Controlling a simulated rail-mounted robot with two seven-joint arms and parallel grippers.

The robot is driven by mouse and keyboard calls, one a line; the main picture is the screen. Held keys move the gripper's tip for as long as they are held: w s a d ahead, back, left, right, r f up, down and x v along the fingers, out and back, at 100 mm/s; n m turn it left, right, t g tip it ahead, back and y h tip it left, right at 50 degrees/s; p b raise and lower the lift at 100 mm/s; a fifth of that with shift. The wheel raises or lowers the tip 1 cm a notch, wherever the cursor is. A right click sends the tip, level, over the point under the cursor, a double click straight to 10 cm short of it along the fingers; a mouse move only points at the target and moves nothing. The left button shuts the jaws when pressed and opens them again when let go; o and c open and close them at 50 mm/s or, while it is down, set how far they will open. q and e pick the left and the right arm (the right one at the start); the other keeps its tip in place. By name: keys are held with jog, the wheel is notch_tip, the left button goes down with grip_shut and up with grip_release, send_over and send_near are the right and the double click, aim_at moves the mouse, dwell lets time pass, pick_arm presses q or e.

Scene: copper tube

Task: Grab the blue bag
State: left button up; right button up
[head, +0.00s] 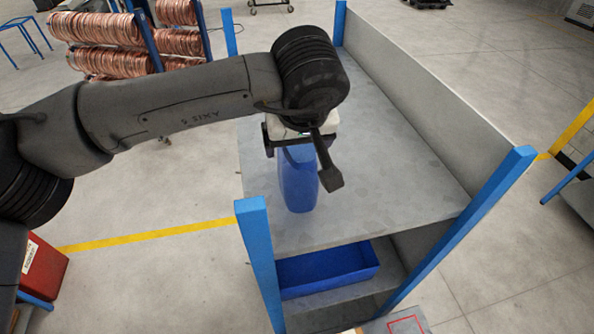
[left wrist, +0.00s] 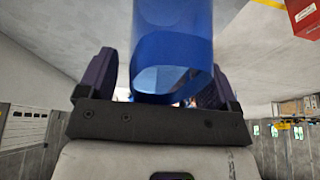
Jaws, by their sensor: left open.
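The blue bag (head: 298,185) stands upright on the grey top of the workbench (head: 390,150), near its front left part. My left gripper (head: 292,146) is at the bag's upper end and hides its top from the head view. In the left wrist view the blue bag (left wrist: 172,55) shows large, with its open, see-through end facing the gripper. The fingers of my left gripper (left wrist: 155,85) are apart, one on each side of that end. I cannot tell whether either finger touches the bag. My right gripper is not in view.
Blue posts (head: 258,250) and a grey side panel (head: 430,110) bound the workbench. A blue bin (head: 325,270) sits on the lower shelf. A rack with copper coils (head: 95,62) stands at the back left. A red box (head: 42,270) is at the lower left. The benchtop behind the bag is clear.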

pick_arm(q)
jog(key=c, duration=1.2)
